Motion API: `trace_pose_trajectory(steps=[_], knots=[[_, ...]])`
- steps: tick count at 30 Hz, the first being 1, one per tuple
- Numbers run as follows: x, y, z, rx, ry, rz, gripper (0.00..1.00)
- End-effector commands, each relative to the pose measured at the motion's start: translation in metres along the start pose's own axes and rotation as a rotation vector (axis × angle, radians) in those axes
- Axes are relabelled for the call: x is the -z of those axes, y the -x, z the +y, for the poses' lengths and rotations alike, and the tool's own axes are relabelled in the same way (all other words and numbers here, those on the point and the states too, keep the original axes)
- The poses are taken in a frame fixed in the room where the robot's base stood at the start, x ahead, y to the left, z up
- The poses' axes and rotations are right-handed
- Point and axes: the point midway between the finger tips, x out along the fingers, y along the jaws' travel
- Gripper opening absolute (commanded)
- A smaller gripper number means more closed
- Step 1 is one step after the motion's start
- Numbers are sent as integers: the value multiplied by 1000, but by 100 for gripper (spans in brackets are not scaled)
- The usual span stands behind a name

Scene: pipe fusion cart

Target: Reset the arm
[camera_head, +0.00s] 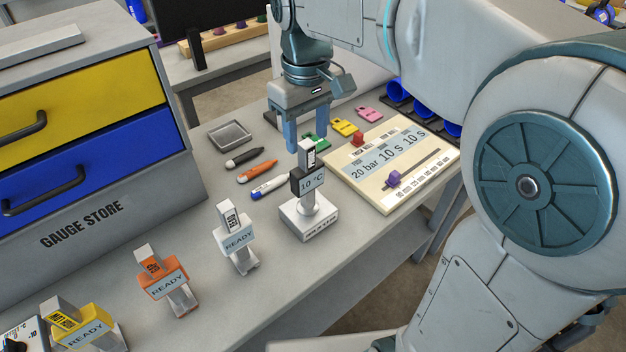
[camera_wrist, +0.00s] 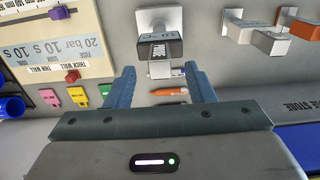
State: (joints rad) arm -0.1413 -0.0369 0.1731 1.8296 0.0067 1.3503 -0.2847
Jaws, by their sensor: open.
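My gripper (camera_head: 307,128) points down over the work table (camera_head: 262,308), its two blue-grey fingers apart with nothing between them. It hangs just behind the white gauge stand (camera_head: 309,221), which carries a dark block reading 10 °C. In the wrist view my gripper (camera_wrist: 162,90) shows open, with the stand (camera_wrist: 158,65) beyond the fingertips. I cannot tell whether a finger touches the stand. My arm comes in from the upper right of the head view.
READY-tagged gauges, white (camera_head: 237,241), orange (camera_head: 163,283) and yellow (camera_head: 84,335), stand at the front left. Markers (camera_head: 257,172) lie behind the stand. A settings board (camera_head: 430,163) lies to the right. A gauge store (camera_head: 95,225) with yellow and blue drawers fills the left.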

Motion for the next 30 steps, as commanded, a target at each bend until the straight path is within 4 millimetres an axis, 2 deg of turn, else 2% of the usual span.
trace_pose_trajectory(steps=[1,6,10,15,23,26,30], knots=[[0,15,0,-1,0,5,49],[1,54,0,-1,0,4,49],[0,76,0,0,0,2,49],[0,91,0,0,0,-1,49],[0,94,0,0,0,-2,49],[-10,86,4,-8,-36,9,49],[-34,60,14,-29,-137,44,49]])
